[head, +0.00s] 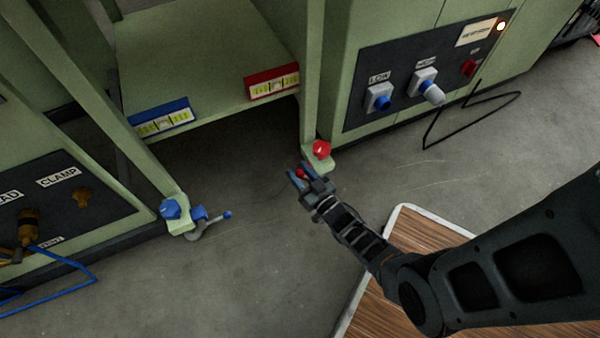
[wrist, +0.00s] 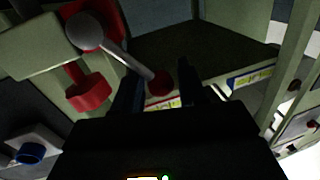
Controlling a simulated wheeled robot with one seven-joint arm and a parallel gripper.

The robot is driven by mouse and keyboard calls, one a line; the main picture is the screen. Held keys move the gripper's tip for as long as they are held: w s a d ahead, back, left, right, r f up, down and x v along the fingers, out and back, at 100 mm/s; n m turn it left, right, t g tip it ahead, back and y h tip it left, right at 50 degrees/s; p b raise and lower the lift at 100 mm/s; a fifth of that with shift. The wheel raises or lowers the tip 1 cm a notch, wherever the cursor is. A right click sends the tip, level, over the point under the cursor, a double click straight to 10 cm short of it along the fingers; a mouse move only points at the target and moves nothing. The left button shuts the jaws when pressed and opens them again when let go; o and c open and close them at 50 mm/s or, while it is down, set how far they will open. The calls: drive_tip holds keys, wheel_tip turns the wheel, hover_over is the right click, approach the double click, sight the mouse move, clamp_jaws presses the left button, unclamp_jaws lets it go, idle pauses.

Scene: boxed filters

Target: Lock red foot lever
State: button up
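The red foot lever shows in the wrist view as a grey arm (wrist: 122,54) running from a rounded grey pivot on a red bracket to a red ball end (wrist: 160,83). In the head view its red ball (head: 300,173) shows at my fingertips, and the rest is mostly hidden by my gripper. A red knob (head: 320,149) stands on the foot just beyond; it also shows in the wrist view (wrist: 88,90). My gripper (head: 299,174) is open, its two dark fingers (wrist: 160,80) on either side of the ball with a visible gap to the right finger. Contact with the left finger is unclear.
A blue foot knob (head: 171,208) and blue-ended lever (head: 212,217) sit at the left leg. A control panel (head: 415,85) is at right. A wood-topped platform (head: 400,240) lies under my arm. Floor between the legs is clear.

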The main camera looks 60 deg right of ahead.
clamp_jaws()
